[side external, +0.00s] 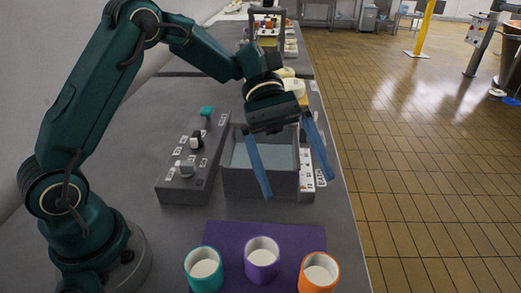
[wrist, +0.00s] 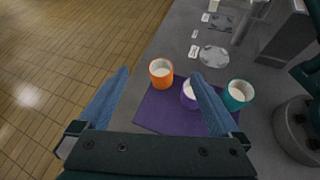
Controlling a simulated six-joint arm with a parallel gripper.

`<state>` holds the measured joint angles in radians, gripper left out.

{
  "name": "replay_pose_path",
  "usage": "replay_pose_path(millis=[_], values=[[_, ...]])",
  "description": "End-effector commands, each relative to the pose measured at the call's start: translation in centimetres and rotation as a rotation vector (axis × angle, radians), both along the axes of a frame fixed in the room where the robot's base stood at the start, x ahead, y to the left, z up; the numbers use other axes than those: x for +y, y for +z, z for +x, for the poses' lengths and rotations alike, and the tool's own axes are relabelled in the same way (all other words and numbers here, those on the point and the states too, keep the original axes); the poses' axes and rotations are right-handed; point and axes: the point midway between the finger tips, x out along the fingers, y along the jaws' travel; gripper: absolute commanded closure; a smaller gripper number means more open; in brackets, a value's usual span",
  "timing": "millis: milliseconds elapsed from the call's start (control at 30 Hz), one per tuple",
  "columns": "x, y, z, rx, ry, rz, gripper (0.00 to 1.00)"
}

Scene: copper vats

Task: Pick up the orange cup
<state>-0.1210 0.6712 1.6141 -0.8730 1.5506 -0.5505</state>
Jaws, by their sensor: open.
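The orange cup (side external: 319,272) stands upright at the right front of a purple mat (side external: 225,236), with white contents inside. It also shows in the wrist view (wrist: 161,72), between the two finger lines and beyond the fingertips. A purple cup (side external: 262,260) stands to its left on the mat, and a teal cup (side external: 204,270) farther left. In the wrist view my left-hand and right-hand blue fingers are spread, and the right one partly covers the purple cup (wrist: 188,95). My gripper (side external: 298,188) is open and empty, above and behind the cups, over the grey box.
A grey open box (side external: 258,184) stands behind the mat. A grey control panel with knobs (side external: 186,172) is left of it. The grey counter (side external: 345,225) ends at its right edge above a tiled floor (side external: 430,190).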

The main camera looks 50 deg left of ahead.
Motion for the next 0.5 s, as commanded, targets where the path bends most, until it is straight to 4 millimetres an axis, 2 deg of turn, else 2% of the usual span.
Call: replay_pose_path(millis=[33,200,367,500], values=[[0.1,-1.2,0.5,0.05,0.016,-0.023,0.0],[0.3,-4.3,1.1,0.151,0.047,-0.056,0.0],[0.1,-5.7,0.6,0.201,0.051,-0.062,0.0],[-1.5,-6.5,-0.2,0.204,0.05,-0.06,0.0]])
